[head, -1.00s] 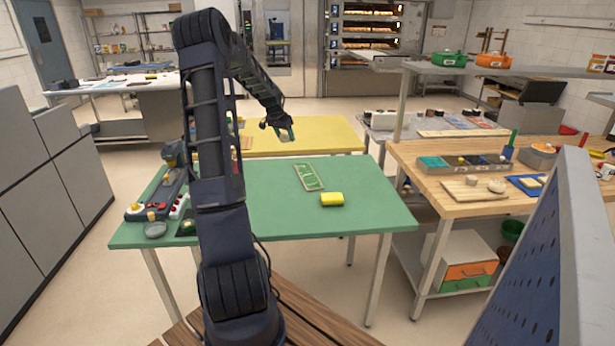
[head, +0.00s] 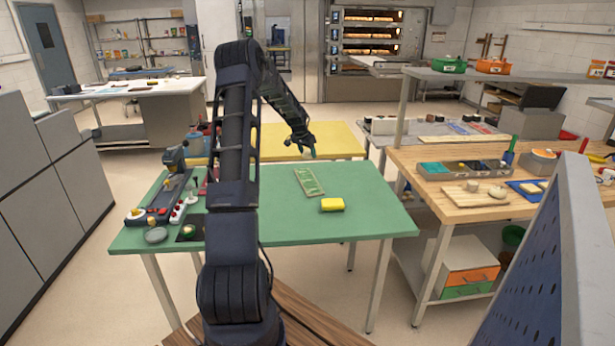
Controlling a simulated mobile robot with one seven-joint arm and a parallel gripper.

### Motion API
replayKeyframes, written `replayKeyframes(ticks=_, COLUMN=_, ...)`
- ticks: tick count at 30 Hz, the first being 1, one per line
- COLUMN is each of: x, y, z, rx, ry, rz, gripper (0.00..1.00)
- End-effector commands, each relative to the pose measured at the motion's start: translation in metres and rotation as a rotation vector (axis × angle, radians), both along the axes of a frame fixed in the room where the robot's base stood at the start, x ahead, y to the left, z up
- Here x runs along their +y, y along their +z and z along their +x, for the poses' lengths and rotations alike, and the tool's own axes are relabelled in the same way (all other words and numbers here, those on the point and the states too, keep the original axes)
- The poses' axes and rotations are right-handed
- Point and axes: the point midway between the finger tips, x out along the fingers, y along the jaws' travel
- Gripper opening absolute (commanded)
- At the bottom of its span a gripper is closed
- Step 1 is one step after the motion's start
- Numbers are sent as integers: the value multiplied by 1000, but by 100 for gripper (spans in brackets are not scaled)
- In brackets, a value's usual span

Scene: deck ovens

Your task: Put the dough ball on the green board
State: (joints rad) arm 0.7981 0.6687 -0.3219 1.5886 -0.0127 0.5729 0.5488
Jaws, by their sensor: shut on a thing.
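My gripper (head: 308,152) hangs at the end of my arm above the far part of the green table, just beyond the green board. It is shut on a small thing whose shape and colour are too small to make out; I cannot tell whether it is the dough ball. The green board (head: 309,182) lies flat on the green table, with pale markings on it.
Tools and small dishes crowd the table's left end. A yellow table (head: 345,141) stands behind. A blue perforated panel (head: 530,270) rises at right front. The table's right part is clear.

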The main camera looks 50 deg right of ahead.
Motion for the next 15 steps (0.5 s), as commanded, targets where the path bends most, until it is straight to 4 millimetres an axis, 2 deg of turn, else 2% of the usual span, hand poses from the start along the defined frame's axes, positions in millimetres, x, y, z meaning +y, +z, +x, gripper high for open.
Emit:
replayKeyframes(ticks=3, x=0, y=-28, z=0, rx=2, ry=0, rz=3, gripper=37)
replayKeyframes(ticks=9, x=0, y=-65, z=-1, rx=1, ry=0, rz=1, gripper=37)
replayKeyframes(ticks=15, x=0, y=-80, z=0, rx=0, ry=1, rz=0, gripper=37)
